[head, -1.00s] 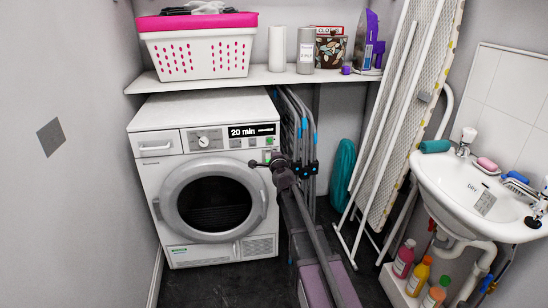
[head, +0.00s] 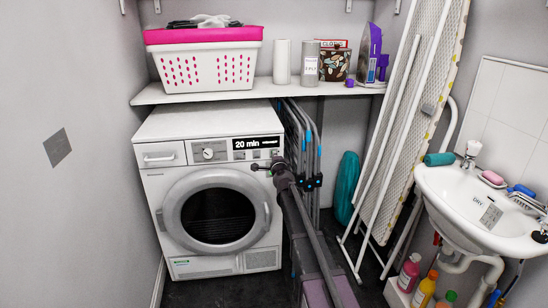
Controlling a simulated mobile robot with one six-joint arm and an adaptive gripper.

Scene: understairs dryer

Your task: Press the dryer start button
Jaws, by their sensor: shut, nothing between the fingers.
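The white dryer (head: 160,189) stands under the shelf, with a round grey door and dark glass. Its control panel has a dial (head: 208,154) and a black display (head: 257,143) reading "20 min". Small buttons (head: 255,154) sit below the display. My gripper (head: 254,167) is shut and empty, in front of the panel's right end, just below the display. I cannot tell whether the fingertips touch the panel.
A folded drying rack (head: 307,150) stands close on the dryer's right. A shelf (head: 200,95) above holds a pink-topped white basket (head: 205,70) and several items. An ironing board (head: 415,120) leans further right, beside a sink (head: 465,215). Dark floor shows in front of the dryer.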

